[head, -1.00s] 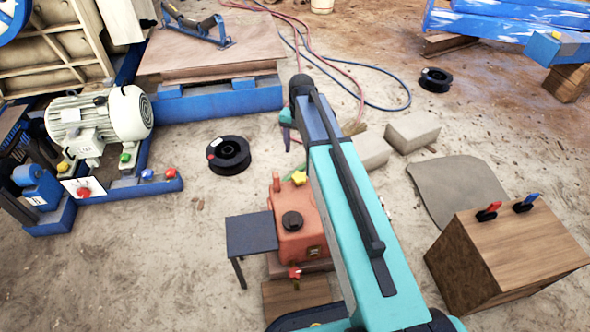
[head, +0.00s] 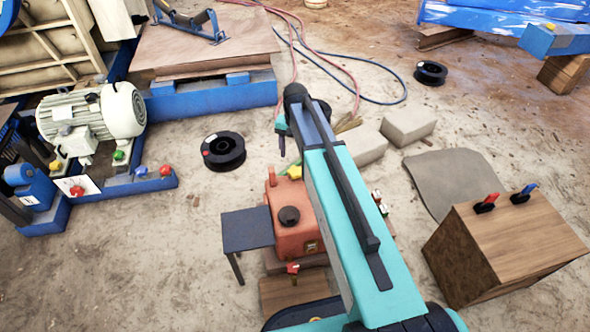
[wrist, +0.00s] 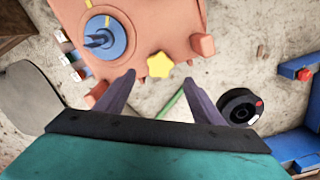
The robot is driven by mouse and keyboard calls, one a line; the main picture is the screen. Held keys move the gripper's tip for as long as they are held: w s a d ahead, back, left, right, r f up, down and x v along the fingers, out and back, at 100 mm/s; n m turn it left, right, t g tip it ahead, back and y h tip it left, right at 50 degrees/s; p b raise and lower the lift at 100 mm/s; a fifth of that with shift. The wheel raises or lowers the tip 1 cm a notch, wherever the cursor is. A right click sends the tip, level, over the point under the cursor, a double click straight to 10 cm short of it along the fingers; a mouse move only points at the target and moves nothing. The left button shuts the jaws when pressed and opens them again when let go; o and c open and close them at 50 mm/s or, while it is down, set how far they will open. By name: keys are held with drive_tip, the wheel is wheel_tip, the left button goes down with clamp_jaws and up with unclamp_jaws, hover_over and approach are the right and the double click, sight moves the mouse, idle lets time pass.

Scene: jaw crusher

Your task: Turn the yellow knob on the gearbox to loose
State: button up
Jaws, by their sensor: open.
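The gearbox is an orange-red box (head: 292,240) with a black cap on top, left of my arm in the head view. The yellow knob (head: 294,172) shows at its far side, close to my arm. In the wrist view the yellow knob (wrist: 159,65) is star-shaped and sits at the edge of the orange gearbox (wrist: 150,25). My gripper (wrist: 161,78) is open, with the knob between the two fingertips in the picture. A gap to the knob seems to remain, but its depth is unclear. In the head view the gripper (head: 281,138) is partly hidden behind the arm.
A blue disc (wrist: 104,38) with a pointer lies on the gearbox. A small dark table (head: 247,229) stands left of it. A black spool (head: 223,151), grey blocks (head: 408,125) and a wooden box (head: 500,245) with red and blue levers are on the sandy floor.

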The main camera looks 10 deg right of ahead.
sight(296, 171)
wheel_tip(296, 171, down, 8)
drive_tip(key=shift+f+b, duration=0.1)
drive_tip(key=shift+b, duration=0.8)
drive_tip(key=c, duration=1)
